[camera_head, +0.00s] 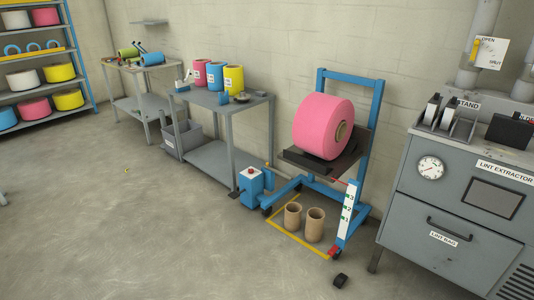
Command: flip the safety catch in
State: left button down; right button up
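A blue lift frame (378,110) on casters stands against the back wall. It carries a large pink roll (322,128) on a dark cradle (322,162). A white strip (346,215) with green marks stands upright at its front right, with a thin red bar (344,181) near its top. A blue box (250,187) with a red button on top stands left of the frame. I cannot tell which small part is the safety catch. Neither of my grippers is in view.
Two brown cardboard tubes (315,224) stand inside a yellow floor outline (294,238). A small black object (340,281) lies in front. The lint extractor cabinet (440,215) stands right. A grey table (222,105) with coloured rolls stands left. The floor at front left is mostly clear.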

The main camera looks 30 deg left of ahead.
aim_at(266, 166)
jog(key=i+j, duration=0.3)
jog(key=i+j+z, duration=0.1)
jog(key=i+j, duration=0.25)
jog(key=j, duration=0.15)
jog(key=i+j, duration=0.3)
jog(key=j, duration=0.15)
jog(key=i+j, duration=0.3)
jog(key=i+j+z, duration=0.1)
jog(key=i+j, duration=0.2)
jog(key=j, duration=0.25)
jog(key=i+j, duration=0.3)
jog(key=j, duration=0.15)
jog(key=i+j+z, duration=0.1)
jog(key=i+j, duration=0.2)
jog(key=j, duration=0.15)
